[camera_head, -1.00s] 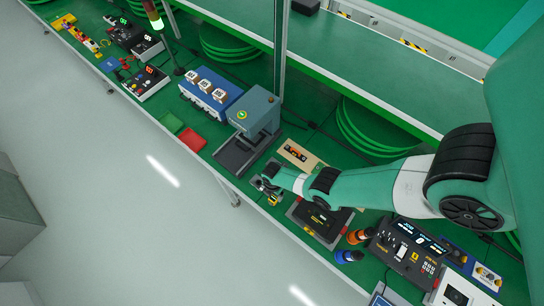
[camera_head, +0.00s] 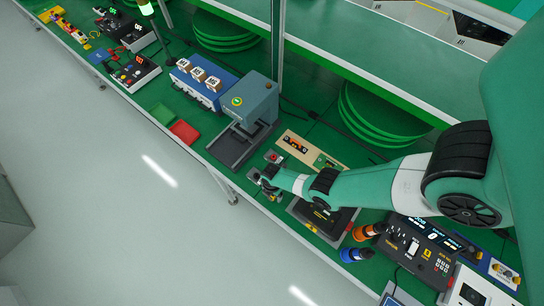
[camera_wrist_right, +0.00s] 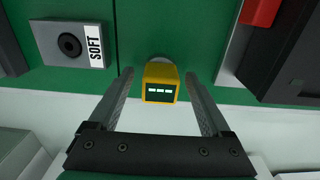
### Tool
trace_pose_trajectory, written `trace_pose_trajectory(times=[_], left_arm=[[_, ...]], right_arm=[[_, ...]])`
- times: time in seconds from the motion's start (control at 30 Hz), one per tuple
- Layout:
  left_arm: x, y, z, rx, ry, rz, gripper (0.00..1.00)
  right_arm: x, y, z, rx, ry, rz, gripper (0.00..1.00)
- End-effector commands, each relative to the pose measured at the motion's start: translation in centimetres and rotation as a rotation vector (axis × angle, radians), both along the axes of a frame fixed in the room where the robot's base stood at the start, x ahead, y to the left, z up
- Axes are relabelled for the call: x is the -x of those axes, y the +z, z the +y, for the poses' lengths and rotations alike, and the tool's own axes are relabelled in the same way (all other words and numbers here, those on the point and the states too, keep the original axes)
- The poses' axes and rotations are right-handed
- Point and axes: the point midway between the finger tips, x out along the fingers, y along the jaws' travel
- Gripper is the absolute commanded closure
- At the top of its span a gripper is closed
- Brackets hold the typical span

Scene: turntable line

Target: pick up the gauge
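The gauge (camera_wrist_right: 160,84) is a small yellow block with a dark display showing pale marks. In the right wrist view it sits between the two fingers of my right gripper (camera_wrist_right: 160,92), with a gap visible on each side. The gripper is open around it and the fingers do not appear to touch it. A round grey part shows behind the gauge. In the head view my right gripper (camera_head: 266,187) is low at the front edge of the green bench, and the gauge is not clearly visible there. My left gripper is not in view.
A grey box labelled SOFT (camera_wrist_right: 72,43) is left of the gauge in the wrist view. A grey press-like machine (camera_head: 250,104) stands behind my gripper. A dark tray device (camera_head: 322,216) lies to its right, and orange (camera_head: 368,232) and blue (camera_head: 356,255) items stand farther right.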

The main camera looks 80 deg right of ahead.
Motion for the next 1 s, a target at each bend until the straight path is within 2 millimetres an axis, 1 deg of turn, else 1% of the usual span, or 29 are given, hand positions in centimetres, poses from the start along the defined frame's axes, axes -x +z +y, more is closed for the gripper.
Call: trace_pose_trajectory(times=[0.03,0.07,0.1,0.17,0.2,0.27,0.3,0.43,0.47,0.83,1.0], left_arm=[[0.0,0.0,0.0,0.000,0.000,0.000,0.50],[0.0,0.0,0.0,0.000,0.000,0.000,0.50],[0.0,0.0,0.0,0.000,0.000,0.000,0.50],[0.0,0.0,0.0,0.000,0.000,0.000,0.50],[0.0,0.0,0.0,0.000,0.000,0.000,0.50],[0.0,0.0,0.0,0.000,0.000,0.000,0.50],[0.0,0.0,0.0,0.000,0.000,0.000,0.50],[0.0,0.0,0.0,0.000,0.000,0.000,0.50],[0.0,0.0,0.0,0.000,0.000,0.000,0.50],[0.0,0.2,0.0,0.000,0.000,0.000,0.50],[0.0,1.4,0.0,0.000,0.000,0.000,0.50]], right_arm=[[0.0,0.0,0.0,0.000,0.000,0.000,0.27],[0.0,0.0,0.0,0.000,0.000,0.000,0.32],[0.0,0.0,0.0,0.000,0.000,0.000,0.39],[0.0,0.0,0.0,0.000,0.000,0.000,0.50],[0.0,0.0,0.0,0.000,0.000,0.000,0.57],[0.0,0.0,0.0,0.000,0.000,0.000,0.68],[0.0,0.0,0.0,0.000,0.000,0.000,0.75],[0.0,0.0,0.0,0.000,0.000,0.000,0.98],[0.0,0.0,0.0,0.000,0.000,0.000,1.00],[0.0,0.2,0.0,0.000,0.000,-0.001,1.00],[0.0,1.4,0.0,0.000,0.000,-0.001,1.00]])
